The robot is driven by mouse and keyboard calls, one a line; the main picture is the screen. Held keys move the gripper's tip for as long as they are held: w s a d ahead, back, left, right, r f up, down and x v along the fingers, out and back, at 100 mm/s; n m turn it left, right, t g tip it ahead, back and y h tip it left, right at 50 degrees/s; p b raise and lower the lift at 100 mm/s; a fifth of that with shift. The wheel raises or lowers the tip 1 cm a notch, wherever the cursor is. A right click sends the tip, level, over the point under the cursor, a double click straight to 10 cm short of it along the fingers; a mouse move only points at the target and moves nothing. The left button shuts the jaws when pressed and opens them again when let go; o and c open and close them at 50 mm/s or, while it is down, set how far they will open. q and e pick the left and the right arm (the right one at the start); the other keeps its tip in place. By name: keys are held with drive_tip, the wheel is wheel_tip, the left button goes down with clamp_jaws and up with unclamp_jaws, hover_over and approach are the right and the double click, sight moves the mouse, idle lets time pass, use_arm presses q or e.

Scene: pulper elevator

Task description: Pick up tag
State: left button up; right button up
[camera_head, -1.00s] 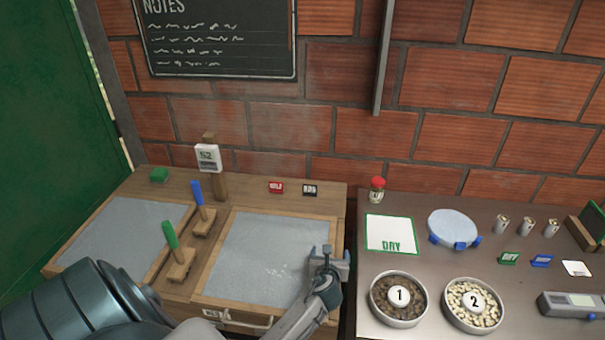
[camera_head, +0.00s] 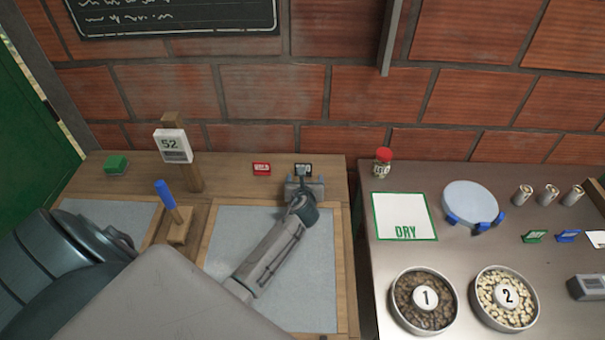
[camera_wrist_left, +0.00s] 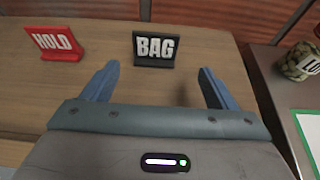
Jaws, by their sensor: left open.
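A black tag reading BAG (camera_wrist_left: 154,48) stands upright on the wooden bench top; in the head view the tag (camera_head: 303,168) is partly hidden behind my gripper. A red tag reading HOLD (camera_wrist_left: 55,43) stands to its left, and it also shows in the head view (camera_head: 261,169). My left gripper (camera_head: 305,182) is open and empty, just in front of the black tag. In the left wrist view its two blue-grey fingers (camera_wrist_left: 157,80) are spread, with the black tag just beyond the gap between them. My right gripper is not in view.
A wooden post with a 52 sign (camera_head: 172,147), a blue-handled tool (camera_head: 166,193) and a green block (camera_head: 116,166) are to the left. A metal table (camera_head: 465,245) with bowls and a jar (camera_head: 383,163) is to the right. A brick wall stands behind.

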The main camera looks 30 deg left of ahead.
use_arm(q)
drive_tip(key=shift+w+a+f, duration=0.3)
drive_tip(key=shift+w+f, duration=0.05)
drive_tip(key=shift+w, duration=0.1)
drive_tip(key=b+x, duration=0.4)
drive_tip(key=b, duration=0.1)
drive_tip(key=shift+s+a+f, duration=0.15)
drive_tip(key=shift+a+f, duration=0.05)
drive_tip(key=shift+a, duration=0.1)
drive_tip(key=shift+w+a+f, duration=0.1)
drive_tip(key=shift+w+a, duration=0.15)
drive_tip(key=shift+w, duration=0.15)
drive_tip(key=c, duration=1.1)
